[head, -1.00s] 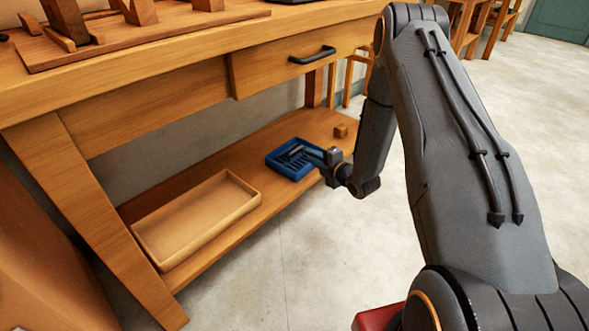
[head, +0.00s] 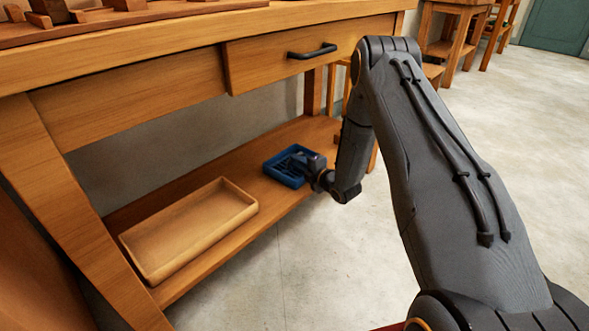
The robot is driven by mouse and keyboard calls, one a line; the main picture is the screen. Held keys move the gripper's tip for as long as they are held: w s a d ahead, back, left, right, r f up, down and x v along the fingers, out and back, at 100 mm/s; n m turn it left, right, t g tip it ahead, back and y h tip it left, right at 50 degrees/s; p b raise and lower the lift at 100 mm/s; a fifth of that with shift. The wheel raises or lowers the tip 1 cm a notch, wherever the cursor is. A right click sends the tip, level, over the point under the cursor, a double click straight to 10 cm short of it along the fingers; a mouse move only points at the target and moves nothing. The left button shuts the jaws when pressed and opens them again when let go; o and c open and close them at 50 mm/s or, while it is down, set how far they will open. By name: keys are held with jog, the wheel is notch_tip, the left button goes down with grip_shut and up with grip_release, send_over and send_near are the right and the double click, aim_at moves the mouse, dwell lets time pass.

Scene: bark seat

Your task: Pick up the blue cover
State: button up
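A small blue tray-like item (head: 272,167) with ribs or slots inside sits on the lower shelf of the workbench; I cannot tell if it is the blue cover. My gripper (head: 304,162) is at its right side, reaching in over it from the front right. The fingers are small and dark and overlap the blue item, so I cannot tell whether they are open, shut or touching it. The blue item's right part is partly hidden behind my gripper.
An empty shallow wooden tray (head: 190,228) lies on the lower shelf (head: 262,212) to the left. A closed drawer (head: 262,66) with a black handle (head: 312,51) hangs above. The bench leg (head: 62,200) stands at the left. Open concrete floor lies at the right.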

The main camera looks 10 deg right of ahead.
jog(key=b+x, duration=0.1)
jog(key=x, duration=0.3)
jog(key=shift+f, duration=0.1)
grip_shut()
